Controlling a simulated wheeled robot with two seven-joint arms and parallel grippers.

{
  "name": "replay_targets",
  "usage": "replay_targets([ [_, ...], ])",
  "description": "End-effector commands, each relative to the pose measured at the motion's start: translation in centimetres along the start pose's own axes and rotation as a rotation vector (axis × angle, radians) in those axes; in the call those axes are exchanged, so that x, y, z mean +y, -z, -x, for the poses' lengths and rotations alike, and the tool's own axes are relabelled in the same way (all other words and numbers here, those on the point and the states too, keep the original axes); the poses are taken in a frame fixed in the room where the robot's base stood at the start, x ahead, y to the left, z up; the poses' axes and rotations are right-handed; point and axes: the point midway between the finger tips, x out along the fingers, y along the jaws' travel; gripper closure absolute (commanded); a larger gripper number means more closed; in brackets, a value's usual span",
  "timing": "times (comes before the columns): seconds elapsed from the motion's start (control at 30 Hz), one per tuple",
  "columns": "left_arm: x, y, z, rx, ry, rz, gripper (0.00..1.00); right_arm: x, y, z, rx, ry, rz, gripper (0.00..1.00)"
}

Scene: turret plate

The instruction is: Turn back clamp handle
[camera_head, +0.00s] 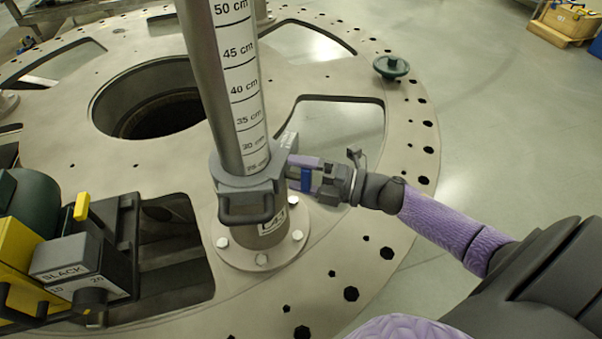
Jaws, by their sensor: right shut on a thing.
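A grey clamp (232,178) sits around the upright metal post (226,70), near the 25 cm mark of its scale. A dark loop handle (246,217) sticks out from the clamp's front. My right gripper (293,173) reaches in from the right and is shut on a part at the clamp's right side, which I take to be the clamp handle. The fingers hide most of that part. A blue piece (306,180) shows at the fingers. My left gripper is not in view.
The post is bolted by a flange (285,248) to a round plate (330,236) with holes and cut-outs. A yellow and grey unit marked SLACK (66,256) stands at left. A green knob (391,66) is on the plate's right edge. Open floor lies to the right.

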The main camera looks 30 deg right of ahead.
Motion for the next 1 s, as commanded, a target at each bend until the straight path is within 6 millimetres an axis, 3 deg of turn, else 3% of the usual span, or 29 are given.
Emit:
replay_targets([
  [0.47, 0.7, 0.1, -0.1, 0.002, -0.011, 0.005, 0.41, -0.1, 0.0, 0.0, 0.000, 0.003, 0.012, 0.68],
  [0.5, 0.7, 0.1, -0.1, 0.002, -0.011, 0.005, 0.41, -0.1, 0.0, 0.0, 0.001, 0.002, 0.012, 0.03],
  [0.77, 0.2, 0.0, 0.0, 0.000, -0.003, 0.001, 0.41, -0.1, 0.0, 0.1, 0.000, 0.002, 0.011, 0.00],
  [0.87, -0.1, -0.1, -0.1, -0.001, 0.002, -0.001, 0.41, -0.1, 0.0, 1.1, 0.000, 0.003, 0.010, 0.00],
  [1.0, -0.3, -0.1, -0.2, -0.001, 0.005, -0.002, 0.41, -0.2, 0.1, 3.8, -0.001, 0.006, 0.008, 0.00],
])
